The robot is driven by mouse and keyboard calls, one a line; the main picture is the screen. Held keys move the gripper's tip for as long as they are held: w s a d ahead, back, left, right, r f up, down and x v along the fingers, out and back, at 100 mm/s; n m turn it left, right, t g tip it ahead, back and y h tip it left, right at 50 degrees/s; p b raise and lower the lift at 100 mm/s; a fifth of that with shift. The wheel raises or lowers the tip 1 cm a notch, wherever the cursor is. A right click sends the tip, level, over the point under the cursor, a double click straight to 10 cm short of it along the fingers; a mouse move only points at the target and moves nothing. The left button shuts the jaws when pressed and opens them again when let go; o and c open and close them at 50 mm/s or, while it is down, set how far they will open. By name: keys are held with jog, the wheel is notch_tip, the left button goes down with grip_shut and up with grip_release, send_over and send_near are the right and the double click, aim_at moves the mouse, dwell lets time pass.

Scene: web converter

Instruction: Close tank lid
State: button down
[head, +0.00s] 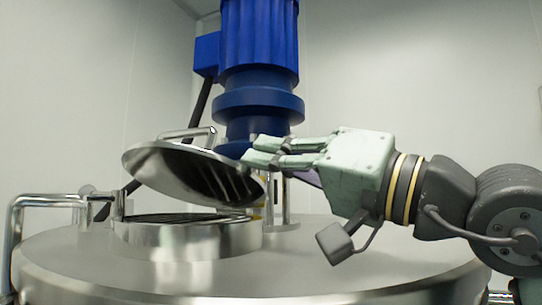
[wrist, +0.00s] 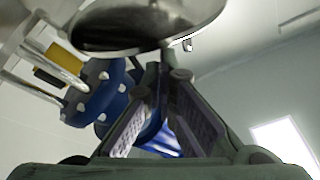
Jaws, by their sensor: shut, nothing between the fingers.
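The tank lid (head: 185,172) is a round steel cover with a handle (head: 188,134) on top. It stands partly open, tilted above the round tank opening (head: 185,235), with its left side higher than its right. My gripper (head: 248,154) is shut and empty. In the head view its fingertips are at the upper right of the lid, close to its edge; I cannot tell whether they touch. In the wrist view the lid (wrist: 140,22) fills the top, just beyond the fingertips (wrist: 166,75).
A blue motor (head: 258,60) stands upright behind the lid and gripper. The steel tank top (head: 330,270) spreads below, with a curved pipe rail (head: 45,202) at its left. Open air lies above the lid to the left.

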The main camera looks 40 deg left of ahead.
jog(key=shift+d, duration=0.1)
dwell(0.3)
jog(key=d, duration=1.3)
jog(key=shift+w+f, duration=0.15)
jog(key=shift+w, duration=0.05)
